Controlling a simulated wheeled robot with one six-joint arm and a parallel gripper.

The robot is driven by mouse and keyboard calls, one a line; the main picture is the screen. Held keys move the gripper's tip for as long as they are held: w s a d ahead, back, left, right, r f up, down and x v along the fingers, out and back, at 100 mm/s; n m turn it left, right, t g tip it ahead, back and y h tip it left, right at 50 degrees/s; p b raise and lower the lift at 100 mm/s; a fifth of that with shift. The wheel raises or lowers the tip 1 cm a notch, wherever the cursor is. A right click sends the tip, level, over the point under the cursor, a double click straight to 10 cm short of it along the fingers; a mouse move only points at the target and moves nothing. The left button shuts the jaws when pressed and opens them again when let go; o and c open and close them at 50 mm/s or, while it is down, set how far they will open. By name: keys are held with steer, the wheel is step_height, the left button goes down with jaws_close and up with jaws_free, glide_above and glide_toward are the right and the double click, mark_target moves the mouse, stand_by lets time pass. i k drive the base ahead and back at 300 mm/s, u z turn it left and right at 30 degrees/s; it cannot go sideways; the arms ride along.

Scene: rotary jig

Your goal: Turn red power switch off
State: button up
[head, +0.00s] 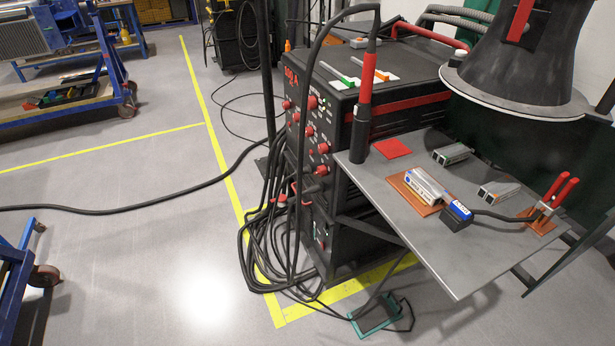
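The black machine (340,95) stands in the middle of the view, its front panel facing left. Several red knobs sit on that panel, among them an upper-left knob (287,104), a middle knob (323,148) and a lower knob (321,170). A red part (281,199) also shows lower down among the cables. I cannot tell which of these is the red power switch, nor its on or off position; the markings are too small to read. Black cables hide part of the lower panel. My gripper is not in view.
A grey side shelf (430,250) with metal blocks juts out right of the machine. A red and black torch (363,105) stands at its left corner. Coiled black cables (262,235) hang before the panel. A green-framed pedal (375,316) lies on the floor. Floor to the left is mostly clear.

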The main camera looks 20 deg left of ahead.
mark_target(321, 170)
steer(key=u, duration=0.5)
steer(key=k, duration=1.2)
steer(key=u, duration=1.25)
steer(key=i, duration=1.3)
steer(key=z, duration=0.55)
steer(key=i, duration=0.85)
steer(key=z, duration=0.8)
